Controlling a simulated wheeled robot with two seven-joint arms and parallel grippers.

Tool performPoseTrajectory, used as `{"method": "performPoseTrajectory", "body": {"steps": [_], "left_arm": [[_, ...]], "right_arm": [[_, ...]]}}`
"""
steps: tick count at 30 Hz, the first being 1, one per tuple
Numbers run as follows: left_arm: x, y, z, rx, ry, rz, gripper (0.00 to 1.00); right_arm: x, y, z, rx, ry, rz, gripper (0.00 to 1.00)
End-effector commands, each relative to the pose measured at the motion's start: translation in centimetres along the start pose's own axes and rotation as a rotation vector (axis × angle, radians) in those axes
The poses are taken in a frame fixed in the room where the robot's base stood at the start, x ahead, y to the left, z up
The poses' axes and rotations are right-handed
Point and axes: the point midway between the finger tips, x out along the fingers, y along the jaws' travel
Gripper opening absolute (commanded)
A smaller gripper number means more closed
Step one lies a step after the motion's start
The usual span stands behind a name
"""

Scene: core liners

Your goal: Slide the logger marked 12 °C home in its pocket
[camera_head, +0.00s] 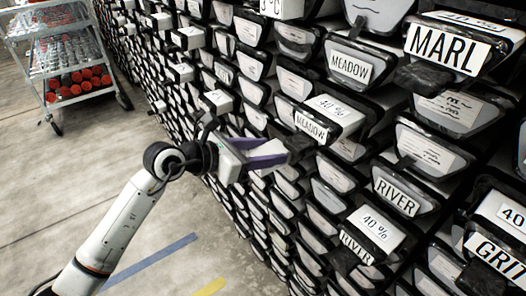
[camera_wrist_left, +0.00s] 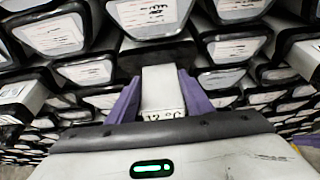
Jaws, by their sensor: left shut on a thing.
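My left gripper (camera_head: 268,155) reaches in from the left to the wall of core liners in the head view. Its purple fingers are also seen in the left wrist view (camera_wrist_left: 158,100), one on each side of a pale box-shaped logger (camera_wrist_left: 161,85). The gripper is shut on this logger. Its near end face carries dark characters that look like 12 °C, partly cut by the gripper's dark edge. The logger's far end points at the liner wall, among the dark-rimmed liner ends. How deep it sits in its pocket is hidden. My right gripper is not in view.
Liner ends with paper labels fill the wall. Several boxes jut out, such as one marked 40 % and MEADOW (camera_head: 334,110) and one marked MARL (camera_head: 445,48). A wheeled rack (camera_head: 75,60) stands at the back left. The floor (camera_head: 60,180) at left is mostly clear.

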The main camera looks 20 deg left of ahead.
Motion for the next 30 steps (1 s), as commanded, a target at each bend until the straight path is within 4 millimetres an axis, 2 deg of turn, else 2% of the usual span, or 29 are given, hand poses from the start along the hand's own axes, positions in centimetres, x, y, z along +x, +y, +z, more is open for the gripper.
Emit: {"method": "performPoseTrajectory", "body": {"steps": [19,20,23,24,30], "left_arm": [[1.5,0.0,0.8,0.002,-0.002,0.001,0.22],[1.5,0.0,0.8,0.002,-0.002,0.001,0.48],[1.5,0.0,0.8,0.002,-0.002,0.0,0.65],[1.5,-0.1,0.8,0.002,-0.002,-0.001,0.68],[1.6,-0.3,0.7,0.001,-0.001,-0.005,0.68]], "right_arm": [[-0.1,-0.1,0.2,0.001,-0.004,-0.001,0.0],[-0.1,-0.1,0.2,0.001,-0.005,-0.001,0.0],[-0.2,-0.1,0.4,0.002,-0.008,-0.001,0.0],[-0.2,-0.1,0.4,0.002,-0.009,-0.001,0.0],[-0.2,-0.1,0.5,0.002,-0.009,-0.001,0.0]]}}
